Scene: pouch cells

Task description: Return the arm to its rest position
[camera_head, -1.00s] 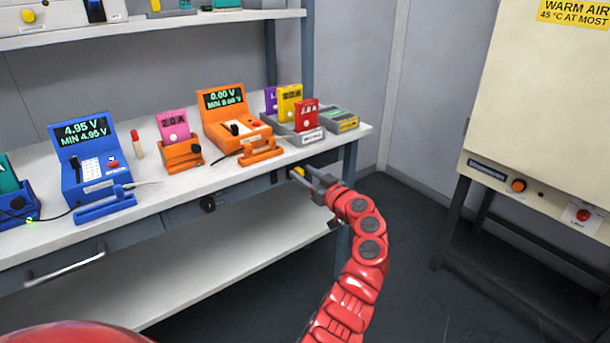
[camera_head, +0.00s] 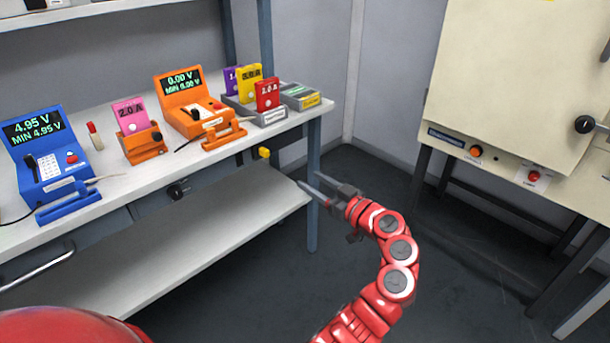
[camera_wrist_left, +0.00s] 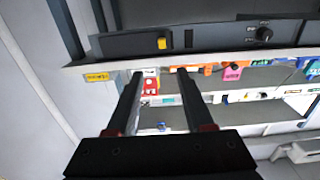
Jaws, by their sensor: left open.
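My left gripper (camera_head: 309,180) is at the end of the red arm, in front of the bench's right end. It is open, with nothing between its fingers, and clear of the bench. In the left wrist view its two dark fingers (camera_wrist_left: 160,74) are spread apart, with the bench beyond them. My right gripper is in neither view.
The white bench (camera_head: 318,112) carries a blue meter (camera_head: 45,165), an orange meter (camera_head: 190,105) and several coloured cells. A yellow piece (camera_head: 264,152) shows under its front edge. A cream warm-air cabinet (camera_head: 510,90) stands at right. Floor between is clear.

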